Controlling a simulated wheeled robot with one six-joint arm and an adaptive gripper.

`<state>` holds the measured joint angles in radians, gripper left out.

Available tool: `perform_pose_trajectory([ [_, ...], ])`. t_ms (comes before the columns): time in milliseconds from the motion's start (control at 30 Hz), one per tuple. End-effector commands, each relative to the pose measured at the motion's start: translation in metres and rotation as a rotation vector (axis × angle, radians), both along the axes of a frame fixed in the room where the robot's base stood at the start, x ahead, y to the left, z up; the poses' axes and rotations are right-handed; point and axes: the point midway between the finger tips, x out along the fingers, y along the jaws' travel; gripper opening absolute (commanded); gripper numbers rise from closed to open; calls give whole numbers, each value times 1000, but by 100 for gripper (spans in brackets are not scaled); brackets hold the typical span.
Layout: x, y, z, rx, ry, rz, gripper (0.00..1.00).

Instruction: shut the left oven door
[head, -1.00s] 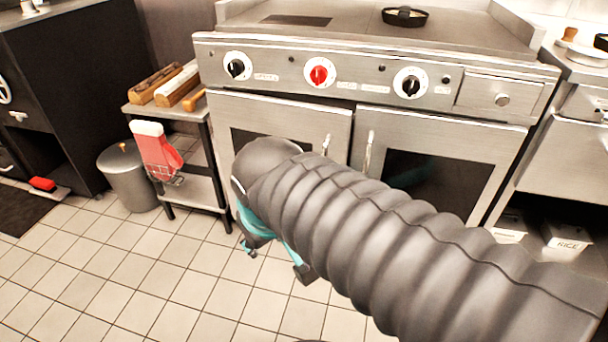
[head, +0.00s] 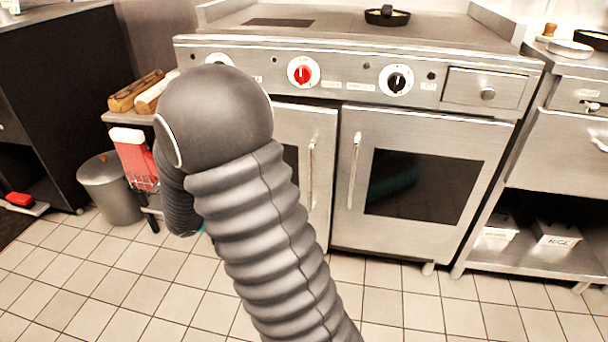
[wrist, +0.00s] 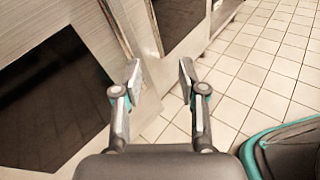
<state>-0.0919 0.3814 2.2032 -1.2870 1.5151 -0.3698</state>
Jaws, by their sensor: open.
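The left oven door (head: 318,125) is a steel panel with a dark window and an upright bar handle (head: 312,172) near its right edge. My arm hides most of it in the head view. In the wrist view the left door (wrist: 75,20) fills the left side, with its window (wrist: 45,100) and free edge beside my left finger. I cannot tell how far it stands ajar. My gripper (wrist: 160,80) is open and empty, low near that edge, with floor tiles beyond; I see no clear contact. My arm hides the gripper in the head view.
The right oven door (head: 420,180) looks shut. A steel bin (head: 112,190) and a side rack with a red-and-white oven mitt (head: 133,158) stand to the left. A counter with a lower shelf (head: 520,255) is at the right. The tiled floor in front (head: 430,310) is clear.

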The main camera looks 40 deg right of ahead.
Motion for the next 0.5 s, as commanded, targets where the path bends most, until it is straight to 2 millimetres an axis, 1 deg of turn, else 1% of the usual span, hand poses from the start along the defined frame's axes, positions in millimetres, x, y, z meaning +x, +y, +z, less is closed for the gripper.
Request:
perform_pose_trajectory([
  [33, 11, 0, -11, -42, 49, 33, 41],
  [100, 25, 0, -17, -94, 99, 75, 41],
  [200, 39, 1, -25, -148, 150, 119, 41],
  [367, 49, 0, -30, -185, 184, 150, 41],
  [500, 49, -12, -30, -188, 186, 151, 41],
])
